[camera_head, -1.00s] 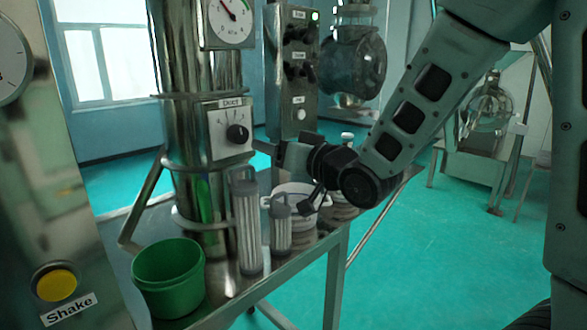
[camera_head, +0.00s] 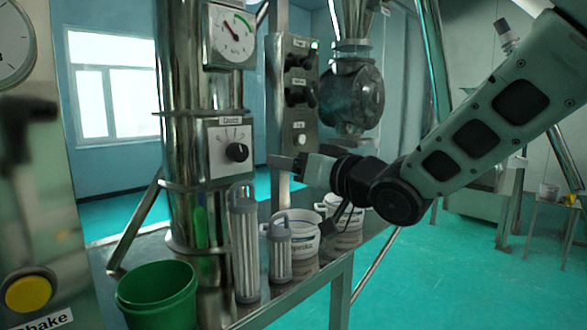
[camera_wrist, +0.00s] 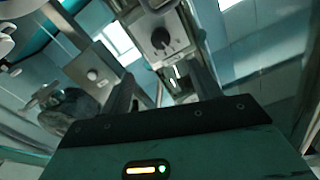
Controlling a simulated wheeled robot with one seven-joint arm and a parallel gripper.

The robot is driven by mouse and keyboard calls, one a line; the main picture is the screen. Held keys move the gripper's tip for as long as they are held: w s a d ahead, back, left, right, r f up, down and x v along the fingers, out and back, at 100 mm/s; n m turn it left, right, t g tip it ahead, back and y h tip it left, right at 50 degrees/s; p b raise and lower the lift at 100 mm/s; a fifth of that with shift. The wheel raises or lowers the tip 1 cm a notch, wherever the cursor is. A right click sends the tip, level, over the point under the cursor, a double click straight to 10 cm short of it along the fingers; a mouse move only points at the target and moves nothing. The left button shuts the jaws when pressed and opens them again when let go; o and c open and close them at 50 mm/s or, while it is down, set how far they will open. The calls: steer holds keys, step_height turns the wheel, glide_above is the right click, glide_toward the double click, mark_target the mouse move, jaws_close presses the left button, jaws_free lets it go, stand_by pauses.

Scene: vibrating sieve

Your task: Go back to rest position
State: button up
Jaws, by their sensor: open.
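My arm reaches in from the right side of the head view.
A green bucket (camera_head: 158,298), two ribbed filters (camera_head: 245,250) and white tubs (camera_head: 300,232) stand on the steel bench (camera_head: 318,262). A cabinet with a yellow button (camera_head: 28,293) is at left. The green floor at right is largely clear.

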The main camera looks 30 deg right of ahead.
steer(key=s+a+f+n+g+h, duration=0.1)
steer(key=s+a+f+g, duration=0.25)
steer(key=f, duration=0.35)
steer(key=s+a+f+n+g+h, duration=0.1)
steer(key=s+a+f+g, duration=0.1)
steer(key=a+f+g, duration=0.4)
steer(key=s+a+f+n+g+h, duration=0.1)
steer(key=s+f+g, duration=0.3)
steer(key=s, duration=0.6)
steer(key=s+a+f+n+g+h, duration=0.1)
steer(key=s+f+n+g+h, duration=0.1)
steer(key=s, duration=0.8)
step_height(320, 180, down, 4)
steer(key=n+g, duration=0.1)
steer(key=n, duration=0.1)
steer(key=shift+s+n+g, duration=0.25)
steer(key=shift+n+g, duration=0.05)
steer(key=shift+g, duration=0.05)
steer(key=shift+r, duration=0.1)
